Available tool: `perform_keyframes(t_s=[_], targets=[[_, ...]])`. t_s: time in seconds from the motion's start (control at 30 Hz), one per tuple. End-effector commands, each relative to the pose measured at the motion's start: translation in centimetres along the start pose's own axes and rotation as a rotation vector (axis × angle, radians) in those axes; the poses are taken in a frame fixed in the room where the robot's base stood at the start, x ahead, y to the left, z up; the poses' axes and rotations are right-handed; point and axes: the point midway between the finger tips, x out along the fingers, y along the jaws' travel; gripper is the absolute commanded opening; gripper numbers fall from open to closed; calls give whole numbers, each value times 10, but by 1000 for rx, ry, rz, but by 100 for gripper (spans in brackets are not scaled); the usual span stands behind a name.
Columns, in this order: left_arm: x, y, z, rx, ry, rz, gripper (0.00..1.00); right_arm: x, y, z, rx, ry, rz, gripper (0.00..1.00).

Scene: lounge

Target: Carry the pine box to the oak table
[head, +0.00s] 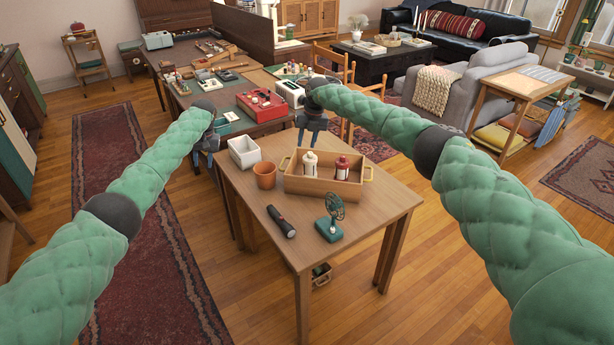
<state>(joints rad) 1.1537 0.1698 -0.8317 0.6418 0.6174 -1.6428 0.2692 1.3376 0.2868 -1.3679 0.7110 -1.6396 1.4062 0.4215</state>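The pine box (322,190) is a light wooden open box with a loop handle at each end. It stands on a brown wooden table (262,215) in front of me and holds a white bottle (309,163) and a red bottle (342,168). I cannot tell for sure which wooden table is the oak one; a lighter one (526,82) stands at the right by the grey sofa. My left gripper (204,160) hangs beyond the table's left corner, apart from the box. My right gripper (309,142) hangs behind the box, fingers down and apart. Both look empty.
A white bin (244,153), a terracotta pot (265,175), a flashlight (281,221) and a small green fan (331,222) share the box's table. A cluttered workbench (215,125) stands behind. Wooden floor is open at the right; a red runner (150,260) lies left.

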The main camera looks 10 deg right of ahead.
Motion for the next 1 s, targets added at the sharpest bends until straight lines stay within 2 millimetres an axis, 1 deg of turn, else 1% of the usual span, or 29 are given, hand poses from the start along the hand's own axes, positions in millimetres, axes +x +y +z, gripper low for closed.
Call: perform_keyframes(t_s=[0.03,0.2,0.3,0.4,0.6,1.0], targets=[[0,0,0,0,0,0,33,-12,-1,1,-1,-2,0,33],[0,0,0,0,0,0,33,-42,-3,1,3,-2,0,33],[0,0,0,0,0,0,33,-56,-3,0,4,-1,0,33],[0,0,0,0,0,0,33,-65,-4,0,4,-1,1,33],[0,0,0,0,0,0,33,-73,-4,0,5,0,0,33],[0,0,0,1,0,0,33,-73,-4,0,3,0,0,33]])
